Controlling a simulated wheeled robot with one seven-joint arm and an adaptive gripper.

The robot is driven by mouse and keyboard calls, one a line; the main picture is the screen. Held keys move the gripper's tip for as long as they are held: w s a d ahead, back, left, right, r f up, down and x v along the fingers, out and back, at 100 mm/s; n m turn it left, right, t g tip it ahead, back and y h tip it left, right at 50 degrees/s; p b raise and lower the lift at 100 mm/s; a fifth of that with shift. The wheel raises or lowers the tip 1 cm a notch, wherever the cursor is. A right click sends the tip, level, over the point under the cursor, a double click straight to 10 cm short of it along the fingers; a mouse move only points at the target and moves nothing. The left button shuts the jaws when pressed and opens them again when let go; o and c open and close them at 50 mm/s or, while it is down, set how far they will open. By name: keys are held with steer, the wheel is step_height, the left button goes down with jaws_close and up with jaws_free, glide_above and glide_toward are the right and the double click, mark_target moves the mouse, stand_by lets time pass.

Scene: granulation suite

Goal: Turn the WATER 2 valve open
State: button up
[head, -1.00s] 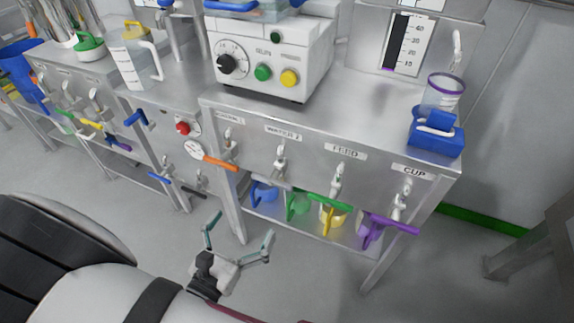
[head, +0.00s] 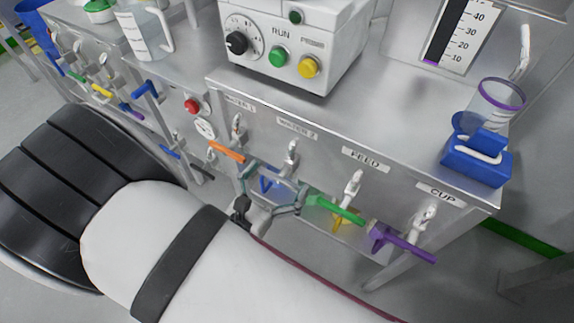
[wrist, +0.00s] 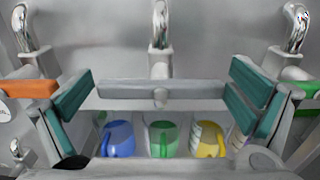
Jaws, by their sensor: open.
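The WATER 2 valve (head: 291,158) is on the steel cabinet front under its label, between the orange-handled and green-handled valves. In the wrist view its grey bar handle (wrist: 135,93) lies level, crosswise below a chrome spout. My gripper (head: 277,182) is open in front of this valve. In the wrist view its teal-padded fingers (wrist: 160,100) stand wide apart, one near each end of the bar. I cannot tell whether either pad touches it. In the head view my fingers partly hide the handle.
The orange handle (head: 227,151) is close on the left, the green FEED handle (head: 335,209) close on the right, and the purple CUP handle (head: 402,242) farther right. Blue (wrist: 118,138), green (wrist: 161,138) and yellow (wrist: 207,139) jugs are below the valves.

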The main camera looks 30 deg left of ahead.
steer(key=shift+w, duration=0.1)
steer(key=c, duration=0.9)
steer(key=shift+n, duration=0.4)
steer(key=n+p, duration=0.2)
steer(key=n, duration=0.1)
steer(key=shift+a+n+p, duration=0.1)
steer(key=shift+n+p, duration=0.2)
steer(key=shift+p, duration=0.05)
steer(key=n+p, duration=0.2)
steer(key=n, duration=0.2)
steer(key=shift+a, duration=0.1)
steer(key=n, duration=0.2)
steer(key=n+p, duration=0.1)
steer(key=n, duration=0.2)
steer(key=shift+a+f, duration=0.1)
steer(key=shift+f, duration=0.1)
steer(key=shift+f+n+p, duration=0.2)
steer(key=shift+n+p, duration=0.5)
steer(key=shift+n, duration=1.6)
